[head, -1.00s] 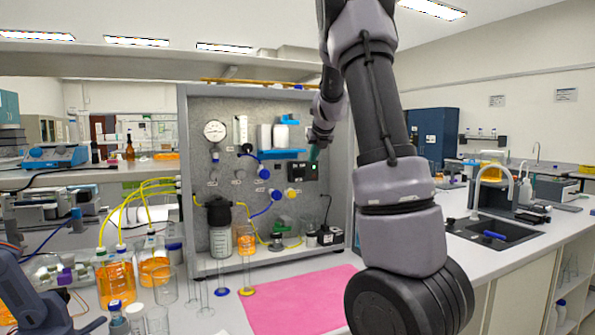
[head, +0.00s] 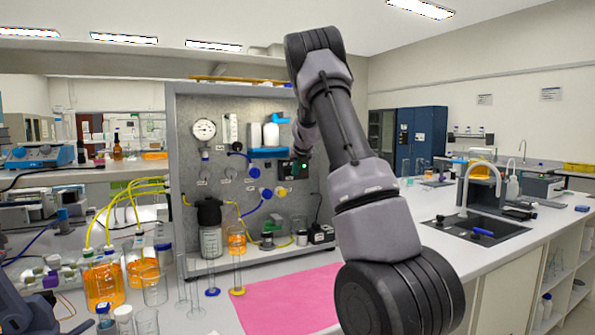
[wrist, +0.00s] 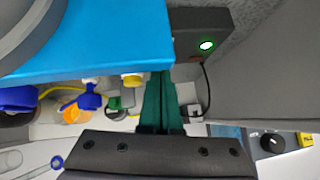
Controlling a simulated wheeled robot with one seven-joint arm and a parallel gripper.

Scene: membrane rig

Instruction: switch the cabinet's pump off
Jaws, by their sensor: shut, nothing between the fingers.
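The cabinet (head: 180,125) is an open grey panel rig on the bench, with a gauge, valves and tubing. A dark control box (head: 293,170) sits on its right side, partly behind my arm. In the wrist view the box (wrist: 190,22) carries a round button or lamp glowing green (wrist: 207,45), with a small reddish-brown patch below it. My gripper (wrist: 160,78) has green fingers that are shut and empty. They appear below and left of the green light, beside the blue shelf, apart from the light in the picture.
The blue shelf (wrist: 100,50) with bottles lies close on the left of my fingers. Valves with blue handles (head: 266,193) and a dark-capped bottle (head: 210,230) are lower left. A pink mat (head: 285,300) lies clear in front. Glass cylinders stand left of it.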

